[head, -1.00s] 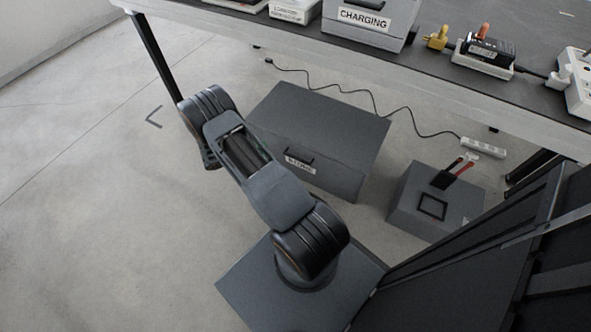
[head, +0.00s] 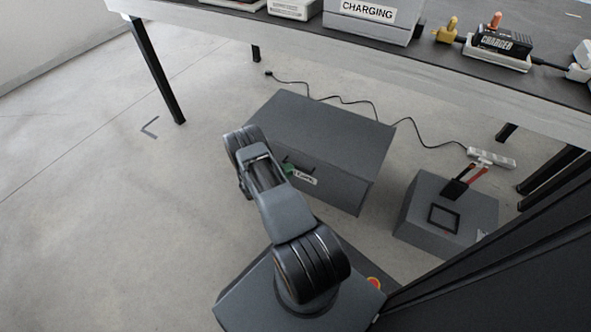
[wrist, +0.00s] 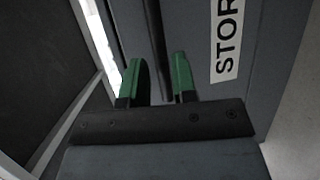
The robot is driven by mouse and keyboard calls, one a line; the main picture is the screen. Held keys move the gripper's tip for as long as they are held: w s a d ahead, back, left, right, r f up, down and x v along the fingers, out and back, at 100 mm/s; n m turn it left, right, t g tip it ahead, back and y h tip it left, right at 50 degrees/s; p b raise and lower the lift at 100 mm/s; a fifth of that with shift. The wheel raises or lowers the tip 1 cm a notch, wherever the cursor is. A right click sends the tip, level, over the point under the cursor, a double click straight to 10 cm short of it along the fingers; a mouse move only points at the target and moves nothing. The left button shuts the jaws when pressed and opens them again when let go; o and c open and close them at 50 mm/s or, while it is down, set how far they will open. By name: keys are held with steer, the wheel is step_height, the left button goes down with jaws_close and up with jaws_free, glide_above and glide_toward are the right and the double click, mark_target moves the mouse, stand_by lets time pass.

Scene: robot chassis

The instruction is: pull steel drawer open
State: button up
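The grey steel drawer (head: 335,188) is the front of a low box on the floor under the table. It has a white label, partly hidden in the head view, with "STOR" readable in the wrist view (wrist: 227,45). Its dark bar handle (head: 299,165) is partly hidden behind my arm. In the wrist view the handle (wrist: 157,45) runs down between the two green fingertips of my gripper (wrist: 160,80). The fingers are apart, one on each side of the bar, with a gap at the left finger. The drawer looks shut.
A table (head: 290,45) with a box labelled CHARGING (head: 368,12) stands above. A smaller grey box (head: 445,220) with a red-handled item is at the right. A cable and power strip (head: 491,157) lie behind. Floor at the left is clear.

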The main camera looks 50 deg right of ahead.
steer(key=shift+b+x, duration=0.5)
steer(key=shift+x, duration=1.5)
jaws_close()
